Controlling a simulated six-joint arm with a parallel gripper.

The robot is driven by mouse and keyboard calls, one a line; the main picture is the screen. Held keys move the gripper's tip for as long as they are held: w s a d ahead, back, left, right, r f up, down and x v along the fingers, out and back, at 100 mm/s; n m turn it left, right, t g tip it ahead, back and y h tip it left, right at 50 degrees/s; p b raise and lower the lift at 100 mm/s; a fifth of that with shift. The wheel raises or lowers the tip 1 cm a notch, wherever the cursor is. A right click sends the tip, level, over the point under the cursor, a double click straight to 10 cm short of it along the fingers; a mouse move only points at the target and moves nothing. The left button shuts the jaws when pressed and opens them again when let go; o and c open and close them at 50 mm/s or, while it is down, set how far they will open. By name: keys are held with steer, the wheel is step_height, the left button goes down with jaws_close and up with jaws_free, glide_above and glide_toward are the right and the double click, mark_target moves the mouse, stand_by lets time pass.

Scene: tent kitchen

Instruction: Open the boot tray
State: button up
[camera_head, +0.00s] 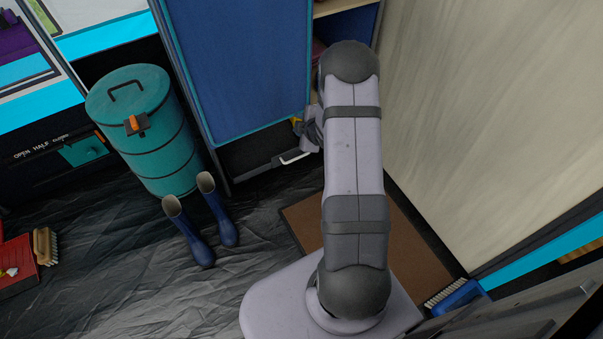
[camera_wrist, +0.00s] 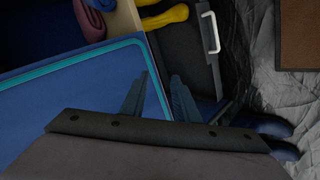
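The boot tray (camera_head: 262,166) is a dark, low tray at floor level, below the blue panel. A pale bar handle (camera_head: 293,157) is on its front; the handle also shows at the top of the wrist view (camera_wrist: 210,32). I cannot tell how far out the tray is. My gripper (camera_head: 308,127) is just above and behind the handle in the head view, partly hidden by my arm. In the wrist view my gripper (camera_wrist: 160,75) has its two fingers apart with nothing visibly between them. The handle is beyond the fingertips, apart from them.
The blue panel (camera_head: 245,65) with a teal edge stands close beside my gripper. A yellow item (camera_wrist: 165,17) lies near the tray. Blue boots (camera_head: 203,220) and a teal canister (camera_head: 133,120) stand left.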

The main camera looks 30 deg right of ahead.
steer(key=s+d+f+n+t+b, duration=0.1)
steer(key=d+f+n+t+b, duration=0.1)
steer(key=f+b, duration=0.8)
steer(key=s+d+f+n+t+y+b, duration=0.1)
steer(key=f+n+t+b, duration=0.2)
steer(key=f+b, duration=0.6)
step_height(320, 180, down, 10)
steer(key=shift+d+r+n+b, duration=0.25)
steer(key=shift+d+n+b, duration=0.1)
steer(key=shift+n, duration=0.05)
steer(key=shift+w, duration=0.15)
steer(key=b+x, duration=0.4)
steer(key=x, duration=0.2)
steer(key=shift+w+a, duration=0.1)
steer(key=shift+w+b, duration=0.35)
steer(key=shift+w, duration=0.15)
jaws_close()
